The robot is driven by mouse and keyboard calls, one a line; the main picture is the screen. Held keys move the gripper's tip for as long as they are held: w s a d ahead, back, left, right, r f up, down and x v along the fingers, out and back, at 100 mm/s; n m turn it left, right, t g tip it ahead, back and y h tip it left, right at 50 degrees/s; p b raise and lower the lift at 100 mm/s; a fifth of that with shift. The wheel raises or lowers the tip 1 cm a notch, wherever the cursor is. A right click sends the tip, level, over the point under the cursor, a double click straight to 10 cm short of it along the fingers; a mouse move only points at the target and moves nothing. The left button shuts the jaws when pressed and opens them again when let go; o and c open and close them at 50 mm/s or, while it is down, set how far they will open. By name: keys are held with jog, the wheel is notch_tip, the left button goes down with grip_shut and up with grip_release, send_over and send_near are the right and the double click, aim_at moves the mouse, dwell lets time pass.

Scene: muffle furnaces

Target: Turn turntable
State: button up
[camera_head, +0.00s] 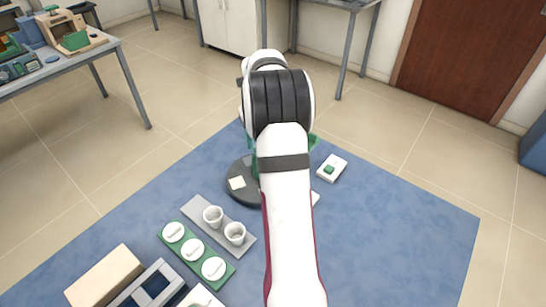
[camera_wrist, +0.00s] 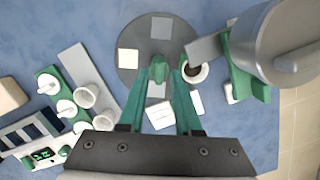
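The turntable is a dark grey round disc (camera_wrist: 140,30) on the blue mat, straight below my gripper in the wrist view. In the head view its left part (camera_head: 246,198) shows beside my arm, which hides the rest. Pale square pads (camera_wrist: 128,58) lie on the disc. A green upright piece (camera_wrist: 158,66) shows over the disc, close to the fingertips. My gripper (camera_wrist: 166,80) has two green fingers spread apart, with a gap between them. I cannot tell whether either finger touches the green piece or the disc.
A white cup with dark contents (camera_wrist: 195,74) stands close to the right finger. Two white cups (camera_head: 235,233) stand on a grey tray (camera_head: 194,204). A green rack (camera_head: 232,271) holds white lids. A white box with a green button (camera_head: 332,168) lies right of my arm. The mat's right side is clear.

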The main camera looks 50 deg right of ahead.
jog(key=shift+r, duration=0.8)
jog(key=shift+o, duration=1)
jog(key=s+a+r+t+h, duration=0.1)
jog(key=s+a+r+t, duration=0.1)
jog(key=s+r, duration=0.3)
jog(key=v, duration=0.4)
jog(key=shift+w+r, duration=0.3)
jog(key=shift+r, duration=0.15)
jog(key=x, duration=1.5)
jog(key=shift+w+a+f, duration=0.1)
jog(key=shift+w+f, duration=0.05)
jog(key=shift+f, duration=0.05)
grip_shut()
